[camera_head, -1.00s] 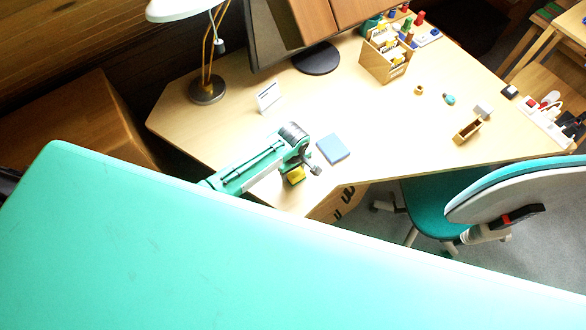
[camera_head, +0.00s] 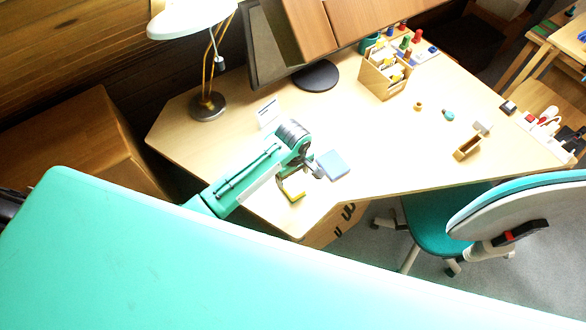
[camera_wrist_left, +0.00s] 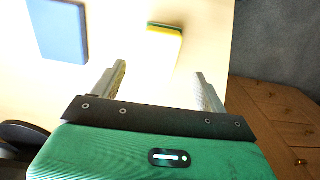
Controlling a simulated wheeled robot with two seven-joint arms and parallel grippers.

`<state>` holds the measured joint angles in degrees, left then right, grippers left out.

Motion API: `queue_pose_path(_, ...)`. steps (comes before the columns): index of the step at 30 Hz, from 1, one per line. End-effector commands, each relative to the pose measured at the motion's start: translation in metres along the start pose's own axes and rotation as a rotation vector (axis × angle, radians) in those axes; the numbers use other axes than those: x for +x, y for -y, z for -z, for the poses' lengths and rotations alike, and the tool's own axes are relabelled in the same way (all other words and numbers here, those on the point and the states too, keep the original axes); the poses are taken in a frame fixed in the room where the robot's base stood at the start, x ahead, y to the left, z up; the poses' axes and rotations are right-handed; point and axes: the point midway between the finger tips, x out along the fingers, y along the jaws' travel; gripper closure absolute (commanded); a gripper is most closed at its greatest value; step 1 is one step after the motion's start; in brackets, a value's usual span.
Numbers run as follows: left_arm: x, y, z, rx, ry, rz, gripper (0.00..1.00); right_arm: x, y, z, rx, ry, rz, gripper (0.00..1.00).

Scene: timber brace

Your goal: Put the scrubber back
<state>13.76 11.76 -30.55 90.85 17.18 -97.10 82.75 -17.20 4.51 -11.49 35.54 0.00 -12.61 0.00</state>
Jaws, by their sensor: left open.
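The scrubber, a yellow and green sponge block (camera_head: 296,196), lies on the desk near its front edge, partly beside my left gripper in the head view. In the left wrist view the scrubber (camera_wrist_left: 164,42) lies beyond the fingertips, apart from them, with a green strip along its far edge. My left gripper (camera_wrist_left: 160,72) is open and empty, its two fingers spread. In the head view the left gripper (camera_head: 312,170) hangs over the desk, between the scrubber and a blue block. My right gripper is not in view.
The blue block (camera_head: 334,165) lies right of my left gripper. A small white card (camera_head: 268,113), a lamp (camera_head: 207,106), a monitor base (camera_head: 316,76) and a wooden organiser (camera_head: 385,78) stand farther back. A wooden holder (camera_head: 467,149) is at right. The middle desk is clear.

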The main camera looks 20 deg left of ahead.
Motion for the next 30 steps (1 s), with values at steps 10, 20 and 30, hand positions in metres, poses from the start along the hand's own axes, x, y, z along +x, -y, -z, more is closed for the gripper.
queue_pose_path(10,-0.041,0.0,0.0,0.0,0.0,-0.001,0.24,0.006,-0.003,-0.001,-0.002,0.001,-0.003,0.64)
queue_pose_path(20,-0.042,0.0,0.0,0.0,0.0,0.0,0.24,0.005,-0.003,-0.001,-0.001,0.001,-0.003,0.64)
queue_pose_path(30,-0.04,0.005,-0.005,0.026,0.005,-0.008,0.24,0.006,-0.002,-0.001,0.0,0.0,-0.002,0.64)
